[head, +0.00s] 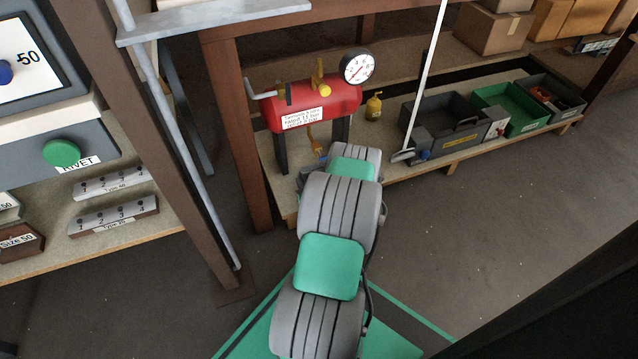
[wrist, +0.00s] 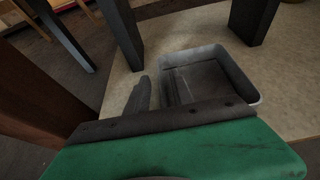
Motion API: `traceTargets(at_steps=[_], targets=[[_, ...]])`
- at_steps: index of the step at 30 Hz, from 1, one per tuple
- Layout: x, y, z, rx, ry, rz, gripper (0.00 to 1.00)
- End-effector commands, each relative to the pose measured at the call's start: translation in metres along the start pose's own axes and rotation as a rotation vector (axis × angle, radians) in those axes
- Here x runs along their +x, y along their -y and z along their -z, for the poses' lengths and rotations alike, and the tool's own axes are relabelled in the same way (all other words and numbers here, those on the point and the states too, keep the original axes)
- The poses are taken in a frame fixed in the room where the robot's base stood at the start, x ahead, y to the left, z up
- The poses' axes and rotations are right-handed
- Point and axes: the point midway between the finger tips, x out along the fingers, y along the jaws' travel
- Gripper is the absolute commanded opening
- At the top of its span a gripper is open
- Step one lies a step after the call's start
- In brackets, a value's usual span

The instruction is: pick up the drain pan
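The drain pan is a shallow grey tray with a pale rim (wrist: 240,78). In the wrist view it sits on the wooden shelf, between dark stand legs. My gripper (wrist: 160,88) is right at the pan's near left side. One dark finger stands outside the left wall; a second, thinner dark shape, seemingly the other finger, is inside the pan. The fingers look apart, with the wall between them; contact cannot be told. In the head view my arm hides the pan and most of the gripper, below the red tank (head: 340,103).
The tank's dark legs (wrist: 122,35) stand close around the pan. A brown post (head: 240,130) is left of my arm.

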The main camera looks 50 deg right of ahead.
Motion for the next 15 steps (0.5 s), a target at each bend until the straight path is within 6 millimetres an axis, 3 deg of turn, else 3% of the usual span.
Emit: traceTargets(at_steps=[10, 15], targets=[[-0.0003, -0.0001, -0.0001, 0.0, 0.0, 0.0, 0.0], [-0.0004, 0.0, -0.0001, 0.0, 0.0, 0.0, 0.0]])
